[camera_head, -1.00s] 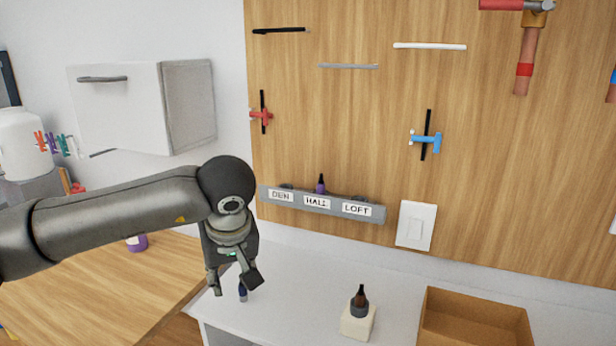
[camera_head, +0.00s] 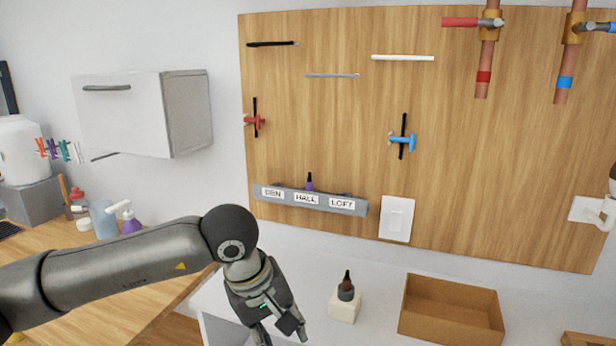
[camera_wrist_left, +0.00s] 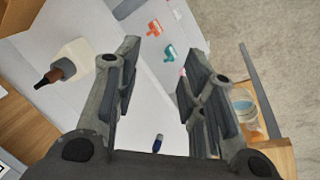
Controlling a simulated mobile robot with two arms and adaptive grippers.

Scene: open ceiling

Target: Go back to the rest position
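My left arm reaches in from the left, bent at the wrist. My right gripper is in neither view.
An open cardboard box (camera_head: 452,318) is farther right. A wooden board (camera_head: 340,120) with a labelled grey rack (camera_head: 309,201) is behind. A pump bottle (camera_head: 130,222) stands left, beyond my arm.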

